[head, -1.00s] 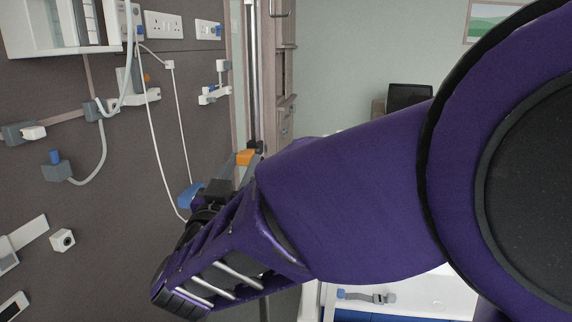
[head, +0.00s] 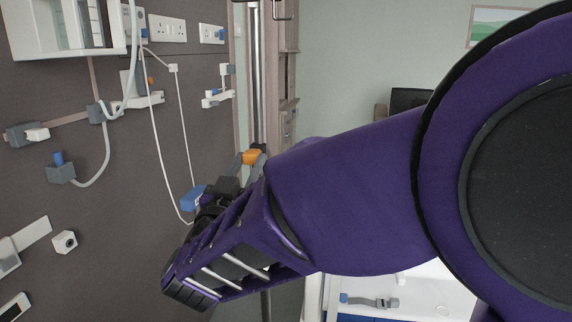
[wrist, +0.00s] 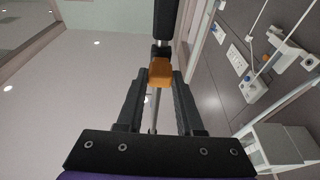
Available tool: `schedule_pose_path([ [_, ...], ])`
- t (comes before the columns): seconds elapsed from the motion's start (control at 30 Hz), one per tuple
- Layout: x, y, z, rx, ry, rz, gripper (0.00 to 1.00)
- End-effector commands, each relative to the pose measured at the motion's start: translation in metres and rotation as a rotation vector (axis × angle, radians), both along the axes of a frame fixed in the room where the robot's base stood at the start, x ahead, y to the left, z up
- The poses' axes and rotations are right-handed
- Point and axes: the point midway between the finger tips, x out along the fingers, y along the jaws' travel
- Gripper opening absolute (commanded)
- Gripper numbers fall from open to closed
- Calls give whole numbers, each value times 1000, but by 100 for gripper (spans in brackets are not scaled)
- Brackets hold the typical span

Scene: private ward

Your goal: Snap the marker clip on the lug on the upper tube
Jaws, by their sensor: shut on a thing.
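My gripper (wrist: 160,84) points away from the head camera, its two dark fingers shut on a small orange block, which looks like the marker clip (wrist: 160,72). The clip also shows in the head view (head: 251,157), past the end of my purple arm. A slim upright pole (head: 259,80) stands just behind the clip in the head view. In the wrist view a thin tube (wrist: 153,117) runs between the fingers, in line with the clip, and a thicker dark part lies beyond it. I cannot make out the lug, nor whether the clip touches the tube.
The grey wall panel at left carries sockets (head: 167,28), a white cabinet (head: 60,28), hoses and a hanging white cord (head: 158,140). A blue part (head: 193,198) shows beside my wrist. My arm covers much of the middle and right. A dark chair (head: 408,101) stands behind.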

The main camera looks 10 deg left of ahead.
Motion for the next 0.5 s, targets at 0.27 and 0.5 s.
schedule_pose_path([
  [0.27,4,0,1,1,-3,-2,0],
  [0.5,7,0,2,2,-3,0,57],
])
